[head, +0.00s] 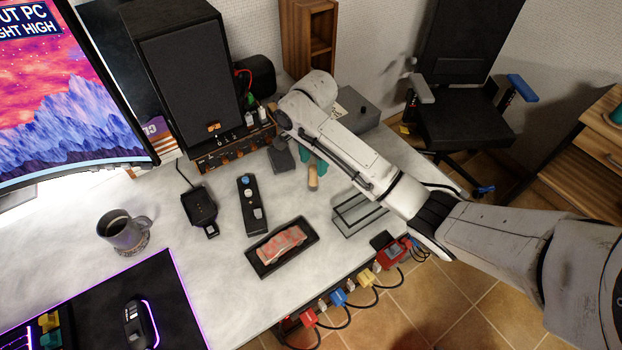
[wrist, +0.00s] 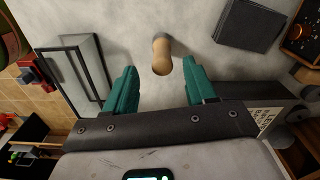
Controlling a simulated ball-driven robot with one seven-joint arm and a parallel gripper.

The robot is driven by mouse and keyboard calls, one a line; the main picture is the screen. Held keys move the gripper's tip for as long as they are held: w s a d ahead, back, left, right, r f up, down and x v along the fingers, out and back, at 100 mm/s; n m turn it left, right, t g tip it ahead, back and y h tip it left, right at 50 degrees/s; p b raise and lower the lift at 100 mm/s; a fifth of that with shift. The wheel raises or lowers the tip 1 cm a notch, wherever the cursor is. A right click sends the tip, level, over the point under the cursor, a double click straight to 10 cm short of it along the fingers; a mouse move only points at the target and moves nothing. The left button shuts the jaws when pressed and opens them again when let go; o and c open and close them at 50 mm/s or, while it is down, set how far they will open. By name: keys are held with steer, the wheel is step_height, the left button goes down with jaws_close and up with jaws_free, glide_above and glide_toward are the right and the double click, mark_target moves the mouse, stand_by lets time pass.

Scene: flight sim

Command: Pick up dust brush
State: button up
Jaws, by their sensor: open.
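The dust brush shows as a tan wooden handle (head: 313,183) on the desk in the head view, below my gripper. In the wrist view the handle (wrist: 161,52) lies at the top centre, its rounded near end pointing toward me. No bristles are visible in either view. My gripper (wrist: 159,70) has two teal fingers spread apart, one on each side of the handle's near end, with visible space between. In the head view, my gripper (head: 314,163) is partly hidden by my own arm.
A grey block (head: 281,158) lies left of the handle. A clear-sided box (head: 358,214) stands to its right near the desk edge. A dark tray (head: 282,246) holding a pinkish item sits in front. A tall speaker (head: 183,72) stands behind left.

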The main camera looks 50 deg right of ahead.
mark_target(313, 177)
steer(key=shift+w+d+f, duration=0.1)
steer(key=shift+d+f, duration=0.05)
steer(key=shift+f, duration=2.8)
jaws_close()
